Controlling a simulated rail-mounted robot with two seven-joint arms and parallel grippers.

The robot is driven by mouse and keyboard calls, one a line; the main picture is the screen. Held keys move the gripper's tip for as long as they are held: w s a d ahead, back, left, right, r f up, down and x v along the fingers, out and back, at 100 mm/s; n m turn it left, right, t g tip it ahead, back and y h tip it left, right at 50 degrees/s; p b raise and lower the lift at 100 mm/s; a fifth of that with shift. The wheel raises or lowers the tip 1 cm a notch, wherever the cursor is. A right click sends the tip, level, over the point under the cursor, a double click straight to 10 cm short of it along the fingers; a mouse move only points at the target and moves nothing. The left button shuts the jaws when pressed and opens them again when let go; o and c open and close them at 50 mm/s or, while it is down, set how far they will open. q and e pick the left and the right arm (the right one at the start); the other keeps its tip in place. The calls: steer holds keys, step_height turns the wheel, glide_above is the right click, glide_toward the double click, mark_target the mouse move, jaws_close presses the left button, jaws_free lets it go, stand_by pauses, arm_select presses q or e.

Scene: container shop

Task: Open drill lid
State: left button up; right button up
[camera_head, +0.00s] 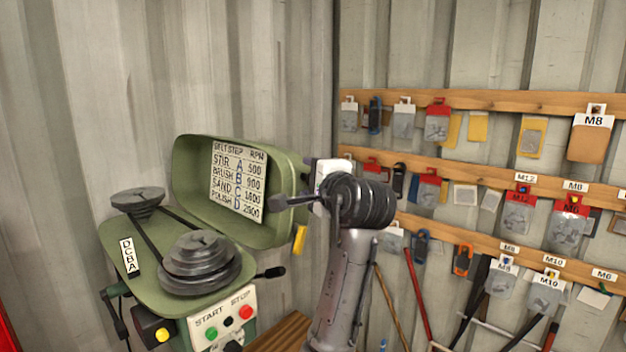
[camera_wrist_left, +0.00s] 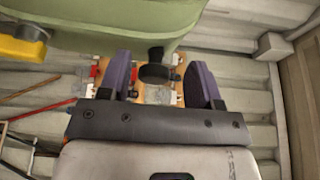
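The green drill lid (camera_head: 285,215) stands swung up behind the drill head (camera_head: 150,275), with its inside and speed chart (camera_head: 238,180) facing me. The stepped pulleys (camera_head: 200,262) are uncovered. My left gripper (camera_head: 314,168) is at the lid's right side, partly hidden by its own wrist. In the left wrist view, the lid's green outside (camera_wrist_left: 95,25) fills the top. A black knob (camera_wrist_left: 157,73) under it lies between the two purple fingers (camera_wrist_left: 162,82), which are spread with gaps on both sides. My right gripper is not in view.
A yellow tab (camera_head: 299,240) sits at the lid's lower right edge. Start and stop buttons (camera_head: 228,320) are on the drill's front. Wooden rails (camera_head: 480,100) with hanging packets line the right wall. A corrugated wall (camera_head: 100,100) is close behind the lid.

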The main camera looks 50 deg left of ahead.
arm_select(q)
steer(key=b+v, duration=0.5)
steer(key=v, duration=0.8)
steer(key=shift+d, duration=0.4)
steer(key=shift+s, duration=0.1)
